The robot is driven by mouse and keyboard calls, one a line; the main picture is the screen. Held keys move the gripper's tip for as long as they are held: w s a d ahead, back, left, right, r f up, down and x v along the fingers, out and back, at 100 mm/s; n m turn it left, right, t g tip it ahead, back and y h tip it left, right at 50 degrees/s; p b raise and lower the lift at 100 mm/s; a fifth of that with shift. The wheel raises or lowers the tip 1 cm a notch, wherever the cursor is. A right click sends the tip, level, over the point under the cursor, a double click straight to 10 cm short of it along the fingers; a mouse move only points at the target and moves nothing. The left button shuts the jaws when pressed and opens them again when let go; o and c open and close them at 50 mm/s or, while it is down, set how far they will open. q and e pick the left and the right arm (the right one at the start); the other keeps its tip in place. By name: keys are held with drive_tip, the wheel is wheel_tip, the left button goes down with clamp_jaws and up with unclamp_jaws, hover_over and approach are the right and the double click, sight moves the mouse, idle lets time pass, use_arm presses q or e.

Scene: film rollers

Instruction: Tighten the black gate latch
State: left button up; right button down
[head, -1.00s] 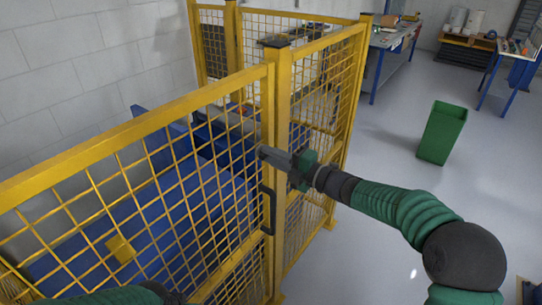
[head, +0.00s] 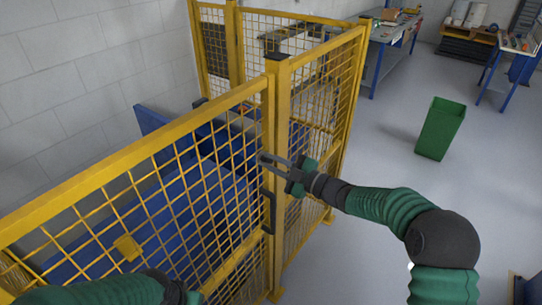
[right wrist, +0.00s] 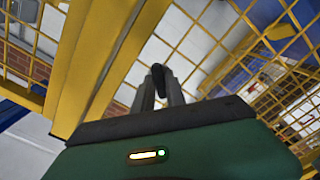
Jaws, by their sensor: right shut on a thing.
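The black gate latch (right wrist: 158,76) is a small dark piece between the fingertips in the right wrist view. My right gripper (head: 266,160) is at the yellow gate post, above a black gate handle (head: 268,211). In the right wrist view its fingers (right wrist: 158,90) are closed on the latch. In the head view the fingers and post hide most of the latch. My left gripper (head: 188,297) shows only as a dark and green body at the bottom edge. Its fingertips are not visible.
A yellow mesh fence (head: 100,200) with posts runs across the left and middle. Blue machinery (head: 95,225) stands behind it. A green bin (head: 440,128) stands on open grey floor at right. Workbenches (head: 395,45) are at the back.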

drive_tip(key=m+p, duration=0.3)
drive_tip(key=m, duration=0.2)
drive_tip(key=shift+m+p, duration=0.3)
drive_tip(key=shift+p, duration=0.1)
drive_tip(key=shift+f+m+p, duration=0.25)
drive_tip(key=shift+m+p, duration=0.65)
drive_tip(key=shift+m, duration=0.7)
drive_tip(key=shift+f, duration=0.1)
drive_tip(key=c, duration=1.6)
unclamp_jaws()
drive_tip(key=shift+c, duration=0.2)
drive_tip(key=shift+o, duration=1.2)
drive_tip(key=shift+w, duration=0.1)
drive_tip(key=shift+r, duration=0.2)
